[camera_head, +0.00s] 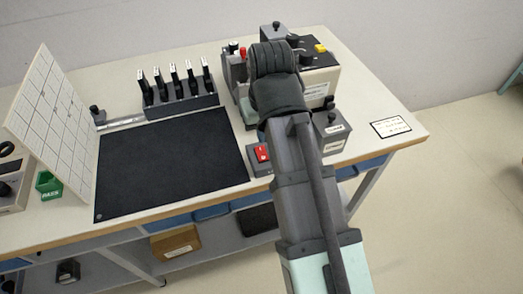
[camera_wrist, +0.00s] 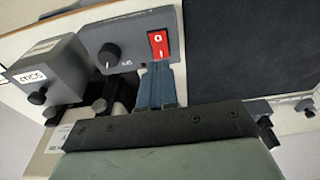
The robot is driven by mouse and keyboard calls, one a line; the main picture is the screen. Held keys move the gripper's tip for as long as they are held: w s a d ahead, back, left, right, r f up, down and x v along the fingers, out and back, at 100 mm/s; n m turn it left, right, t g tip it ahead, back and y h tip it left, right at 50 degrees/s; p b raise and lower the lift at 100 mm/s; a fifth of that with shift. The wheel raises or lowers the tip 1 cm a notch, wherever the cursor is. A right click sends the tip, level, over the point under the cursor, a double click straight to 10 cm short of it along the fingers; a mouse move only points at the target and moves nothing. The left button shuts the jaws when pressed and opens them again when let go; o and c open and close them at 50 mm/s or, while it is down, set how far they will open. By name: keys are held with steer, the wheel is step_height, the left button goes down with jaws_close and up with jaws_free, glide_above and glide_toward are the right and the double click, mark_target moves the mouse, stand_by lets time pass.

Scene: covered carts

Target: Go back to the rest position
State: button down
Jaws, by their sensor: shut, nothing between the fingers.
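My gripper (camera_wrist: 160,66) shows in the wrist view as blue-grey fingers closed together, with nothing between them. Its tips appear just below the red rocker switch (camera_wrist: 158,44) on a grey control box (camera_wrist: 125,30) with a black knob (camera_wrist: 109,55). I cannot tell whether the tips touch the box. In the head view my arm reaches over the right part of the bench, and its links hide the fingers. The red switch (camera_head: 262,153) also shows there, just left of my arm.
A black mat (camera_head: 175,163) lies clear on the bench (camera_head: 385,105). A rack (camera_head: 185,104) with several upright dark pieces stands behind it. A white gridded board (camera_head: 52,125) leans at left. Grey boxes, one with a yellow part (camera_head: 320,48), crowd around my arm.

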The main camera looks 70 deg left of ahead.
steer(key=shift+r, duration=0.35)
steer(key=shift+w, duration=0.1)
stand_by(0.3)
